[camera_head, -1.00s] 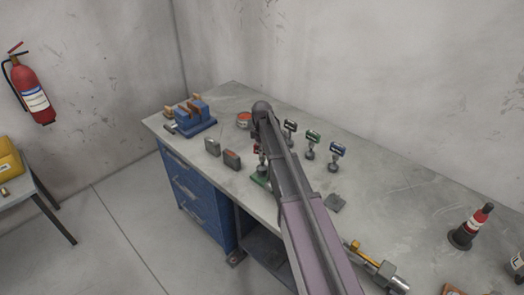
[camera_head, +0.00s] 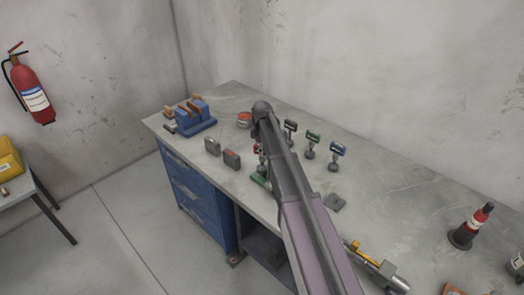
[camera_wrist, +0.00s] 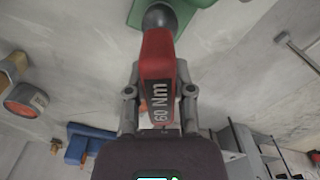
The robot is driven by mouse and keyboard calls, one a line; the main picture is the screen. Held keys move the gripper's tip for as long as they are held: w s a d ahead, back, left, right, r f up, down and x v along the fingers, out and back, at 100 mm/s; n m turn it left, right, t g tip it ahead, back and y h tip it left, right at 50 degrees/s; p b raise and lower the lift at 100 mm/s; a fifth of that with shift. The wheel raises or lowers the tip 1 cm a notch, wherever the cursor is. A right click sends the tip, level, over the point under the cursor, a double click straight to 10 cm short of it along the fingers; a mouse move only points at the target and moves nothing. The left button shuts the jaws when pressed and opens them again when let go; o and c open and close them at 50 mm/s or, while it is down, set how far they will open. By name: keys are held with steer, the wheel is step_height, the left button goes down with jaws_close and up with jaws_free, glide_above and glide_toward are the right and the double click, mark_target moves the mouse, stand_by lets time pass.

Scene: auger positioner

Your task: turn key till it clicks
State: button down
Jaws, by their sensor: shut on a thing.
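A red key handle (camera_wrist: 158,60) marked "60 Nm" fills the middle of the wrist view. Its top end meets a dark round stem (camera_wrist: 159,17) on a green base (camera_wrist: 185,5). My gripper (camera_wrist: 160,92) is shut on the red handle, with one finger on each side of it. In the head view a bit of the red handle (camera_head: 257,149) and the green base (camera_head: 260,182) show beside my arm, which hides most of the gripper and key. The connection inside the base cannot be seen.
The bench's back right (camera_head: 400,185) is clear.

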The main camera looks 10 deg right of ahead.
steer(key=shift+f+b, duration=0.65)
steer(key=shift+f, duration=0.1)
stand_by(0.6)
steer(key=c, duration=1.2)
jaws_free()
jaws_close()
steer(key=shift+m, duration=0.3)
steer(key=shift+m, duration=1.2)
steer(key=shift+m, duration=1.1)
